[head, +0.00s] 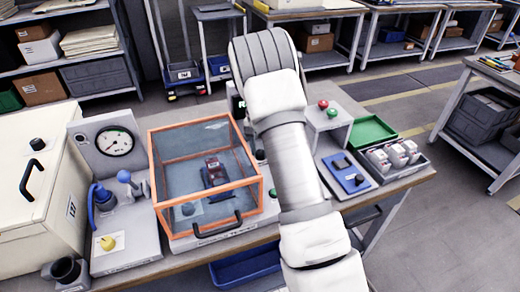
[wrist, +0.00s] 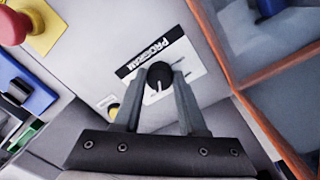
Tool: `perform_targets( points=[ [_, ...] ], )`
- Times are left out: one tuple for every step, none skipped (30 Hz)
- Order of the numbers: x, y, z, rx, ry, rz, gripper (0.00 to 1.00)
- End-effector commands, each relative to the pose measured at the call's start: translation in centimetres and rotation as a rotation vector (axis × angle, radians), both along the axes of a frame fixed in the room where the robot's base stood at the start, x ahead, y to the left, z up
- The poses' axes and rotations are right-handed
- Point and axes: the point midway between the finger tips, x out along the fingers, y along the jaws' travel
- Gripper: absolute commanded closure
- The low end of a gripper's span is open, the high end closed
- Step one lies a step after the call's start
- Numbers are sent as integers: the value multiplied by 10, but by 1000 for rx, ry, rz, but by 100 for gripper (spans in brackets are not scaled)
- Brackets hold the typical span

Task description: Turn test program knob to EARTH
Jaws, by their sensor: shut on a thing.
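The test program knob (wrist: 158,76) is a round black knob with a white pointer line. It sits on a light grey panel below the word PROGRAM, which appears tilted in the wrist view. My gripper (wrist: 160,80) has its two grey fingers on either side of the knob, shut on it. The white label (wrist: 185,58) around the knob is partly covered by the fingers, and I cannot read the position marks or the word EARTH. In the head view my arm hides the knob and my gripper.
An orange-framed clear box (head: 205,180) stands left of my arm. A pressure gauge (head: 115,141) stands at left. In the wrist view, a yellow button (wrist: 113,110) is near the knob.

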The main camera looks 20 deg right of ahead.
Motion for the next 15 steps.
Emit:
perform_targets(
  points=[
    [1,0,1,-1,-2,0,100],
    [1,0,1,-1,-2,-1,100],
    [1,0,1,-1,-2,0,100],
    [1,0,1,-1,-2,0,100],
    [1,0,1,-1,-2,0,100],
    [1,0,1,-1,-2,0,100],
    [1,0,1,-1,-2,0,100],
    [1,0,1,-1,-2,0,100],
    [1,0,1,-1,-2,0,57],
    [1,0,1,-1,-2,0,52],
    [1,0,1,-1,-2,1,47],
    [1,0,1,-1,-2,1,40],
    [1,0,1,-1,-2,1,34],
    [1,0,1,-1,-2,1,29],
    [0,0,1,0,-1,1,29]
  ],
)
